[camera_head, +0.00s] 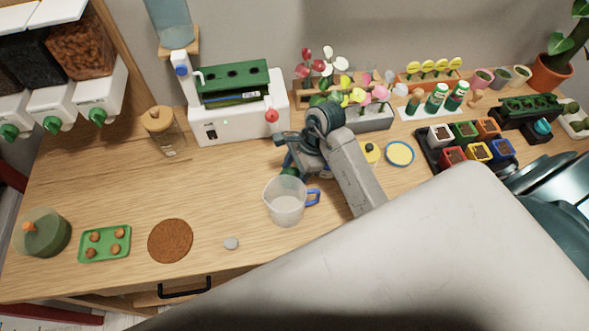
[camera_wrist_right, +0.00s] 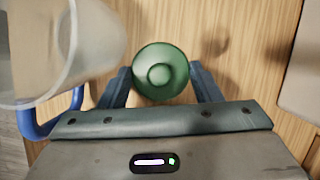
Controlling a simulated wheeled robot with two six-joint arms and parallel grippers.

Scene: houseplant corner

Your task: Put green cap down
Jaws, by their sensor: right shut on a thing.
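My right gripper (camera_head: 294,165) is over the middle of the wooden table, just behind the clear measuring jug (camera_head: 285,203). In the right wrist view its two fingers are closed on the sides of a round green cap (camera_wrist_right: 160,72) with a raised knob at its centre. In the head view the gripper mostly hides the cap. I cannot tell for sure whether the cap touches the table. The jug with its blue handle also shows at the left of the wrist view (camera_wrist_right: 80,45), close beside the gripper. My left gripper is not in view.
A white machine with a green top (camera_head: 238,118) and a cork-lidded jar (camera_head: 163,132) stand behind. A green tray (camera_head: 105,244), a brown round mat (camera_head: 170,241) and a grey disc (camera_head: 231,243) lie front left. Yellow and blue-rimmed lids (camera_head: 400,153) lie right. Bare wood lies left of the jug.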

